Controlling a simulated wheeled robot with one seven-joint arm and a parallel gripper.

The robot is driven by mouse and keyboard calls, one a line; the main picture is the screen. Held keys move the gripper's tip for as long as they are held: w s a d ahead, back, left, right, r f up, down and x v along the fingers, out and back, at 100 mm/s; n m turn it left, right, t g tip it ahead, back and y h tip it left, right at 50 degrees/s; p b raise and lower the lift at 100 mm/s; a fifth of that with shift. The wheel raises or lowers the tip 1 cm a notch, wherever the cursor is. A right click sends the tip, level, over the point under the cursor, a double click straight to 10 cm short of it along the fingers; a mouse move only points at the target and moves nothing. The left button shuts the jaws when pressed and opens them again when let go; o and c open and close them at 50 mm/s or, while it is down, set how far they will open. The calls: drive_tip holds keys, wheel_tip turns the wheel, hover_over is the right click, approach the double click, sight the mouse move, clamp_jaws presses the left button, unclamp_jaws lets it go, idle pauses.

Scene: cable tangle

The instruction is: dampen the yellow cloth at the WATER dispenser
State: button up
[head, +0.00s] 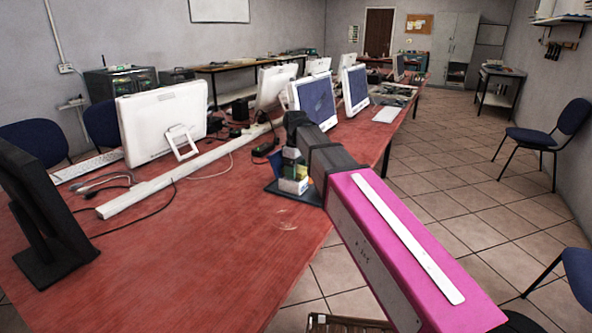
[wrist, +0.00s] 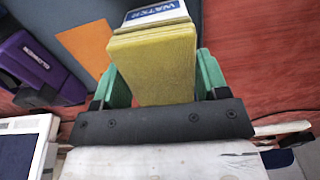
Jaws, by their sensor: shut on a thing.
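The yellow cloth (wrist: 153,62) is a folded, thick pad in the wrist view. My gripper (wrist: 157,82) has green fingers on either side of it and is shut on it. Directly beyond the cloth's far edge is the WATER dispenser (wrist: 157,12), with a white and blue label. The cloth overlaps the dispenser in this view and hides most of it; I cannot tell whether they touch. In the head view my gripper (head: 291,157) points down at the table's right side, above a small white block on a dark base. My arm partly covers this spot.
A purple case (wrist: 38,65) and an orange patch (wrist: 85,47) lie left of the cloth in the wrist view. The red table (head: 200,255) is clear in front. A white cable channel (head: 180,170), cables and several monitors (head: 165,120) stand farther back and left.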

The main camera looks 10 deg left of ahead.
drive_tip(key=shift+r, duration=3.45)
